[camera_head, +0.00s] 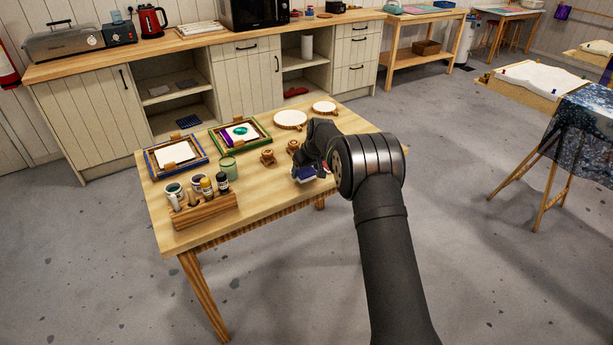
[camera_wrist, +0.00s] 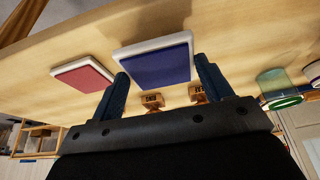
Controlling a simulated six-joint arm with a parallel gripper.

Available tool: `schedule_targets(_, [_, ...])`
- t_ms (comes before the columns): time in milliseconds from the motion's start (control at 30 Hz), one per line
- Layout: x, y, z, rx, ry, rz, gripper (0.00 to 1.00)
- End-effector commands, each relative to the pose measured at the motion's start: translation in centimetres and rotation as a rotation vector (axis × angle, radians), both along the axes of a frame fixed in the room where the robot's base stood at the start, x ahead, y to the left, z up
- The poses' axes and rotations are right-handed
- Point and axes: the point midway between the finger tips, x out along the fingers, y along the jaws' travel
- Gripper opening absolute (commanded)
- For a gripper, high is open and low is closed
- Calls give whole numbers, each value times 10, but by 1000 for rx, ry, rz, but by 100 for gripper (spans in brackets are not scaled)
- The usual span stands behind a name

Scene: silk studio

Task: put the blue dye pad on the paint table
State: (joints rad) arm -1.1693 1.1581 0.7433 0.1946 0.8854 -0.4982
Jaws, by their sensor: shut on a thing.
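The blue dye pad (camera_wrist: 155,64), a white-edged block with a blue face, sits between the two fingers of my gripper (camera_wrist: 160,70) in the wrist view. My gripper is shut on its sides. In the head view the pad (camera_head: 304,173) shows partly below my gripper (camera_head: 312,166), at the right part of the wooden paint table (camera_head: 265,198). I cannot tell if the pad touches the tabletop. A red dye pad (camera_wrist: 84,76) lies on the table left of the blue one in the wrist view; my arm seems to hide it in the head view.
On the table are a wooden rack (camera_head: 205,211) with jars, a green glass (camera_head: 227,168), a blue frame (camera_head: 176,155), a green frame (camera_head: 240,134), small wooden stamps (camera_head: 267,157) and white round hoops (camera_head: 290,119). The front middle of the table is clear.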

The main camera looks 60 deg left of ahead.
Motion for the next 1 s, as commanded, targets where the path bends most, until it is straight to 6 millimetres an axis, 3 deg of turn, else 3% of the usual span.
schedule_targets(200, [0, -1, -31, -1, 1, 0, 48])
schedule_targets(567, [0, -1, -35, 0, 0, 0, 48])
schedule_targets(600, [0, -1, -35, 0, 0, 0, 76])
schedule_targets(700, [0, -1, -35, 0, 0, 0, 94])
schedule_targets(1000, [1, -1, -33, 0, 0, 0, 94])
